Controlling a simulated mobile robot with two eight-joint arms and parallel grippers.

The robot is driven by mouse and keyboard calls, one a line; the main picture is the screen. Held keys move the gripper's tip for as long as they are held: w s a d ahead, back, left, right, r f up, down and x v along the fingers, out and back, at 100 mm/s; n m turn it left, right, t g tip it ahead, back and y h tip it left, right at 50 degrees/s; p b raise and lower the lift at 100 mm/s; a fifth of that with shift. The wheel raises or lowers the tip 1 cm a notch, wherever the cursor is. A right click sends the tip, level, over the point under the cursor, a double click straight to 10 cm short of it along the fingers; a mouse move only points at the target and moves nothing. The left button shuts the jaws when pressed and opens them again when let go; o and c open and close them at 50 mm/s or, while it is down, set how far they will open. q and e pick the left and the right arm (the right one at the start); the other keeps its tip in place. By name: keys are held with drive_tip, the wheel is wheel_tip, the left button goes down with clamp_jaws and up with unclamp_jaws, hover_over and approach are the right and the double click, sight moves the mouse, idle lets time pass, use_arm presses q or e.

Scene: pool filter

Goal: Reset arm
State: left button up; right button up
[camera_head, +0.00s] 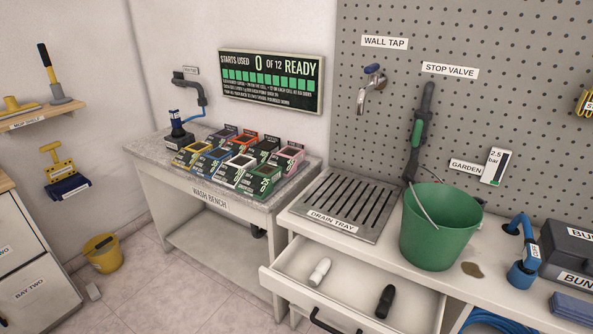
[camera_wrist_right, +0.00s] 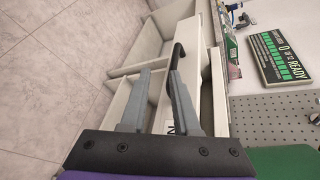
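My right gripper (camera_wrist_right: 157,72) shows in the right wrist view with its two grey fingers apart and nothing held between them. The black handle (camera_wrist_right: 178,54) of a pale drawer shows just beyond the tip of the right-hand finger. I cannot tell whether finger and handle touch. In the head view the drawer (camera_head: 266,276) stands pulled out below the drain tray (camera_head: 309,223), with part of a dark handle (camera_head: 330,326) at the bottom edge. Neither of my grippers shows in the head view.
A white fitting (camera_head: 319,272) and a black one (camera_head: 385,301) lie in the drawer. A green bucket (camera_head: 433,240) stands on the counter beside the drain tray. Several coloured boxes (camera_head: 240,170) stand on the wash bench. A yellow bucket (camera_head: 103,254) is on the floor.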

drive_tip(key=s+a+f+n+g+h, duration=0.25)
drive_tip(key=s+n+g+h, duration=0.2)
drive_tip(key=s+n, duration=0.3)
drive_tip(key=s+d+r+n+g+h, duration=0.2)
drive_tip(key=s+d+n+h, duration=0.2)
drive_tip(key=s+n, duration=0.3)
use_arm(q)
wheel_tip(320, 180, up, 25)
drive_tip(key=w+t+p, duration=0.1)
drive_tip(key=p, duration=2.1)
use_arm(e)
wheel_tip(320, 180, up, 26)
drive_tip(key=w+t, duration=0.1)
drive_tip(key=w, duration=0.1)
drive_tip(key=shift+w+d+f+n+h, duration=0.15)
drive_tip(key=shift+d+f+n+h, duration=0.1)
drive_tip(key=shift+d+n+h, duration=0.15)
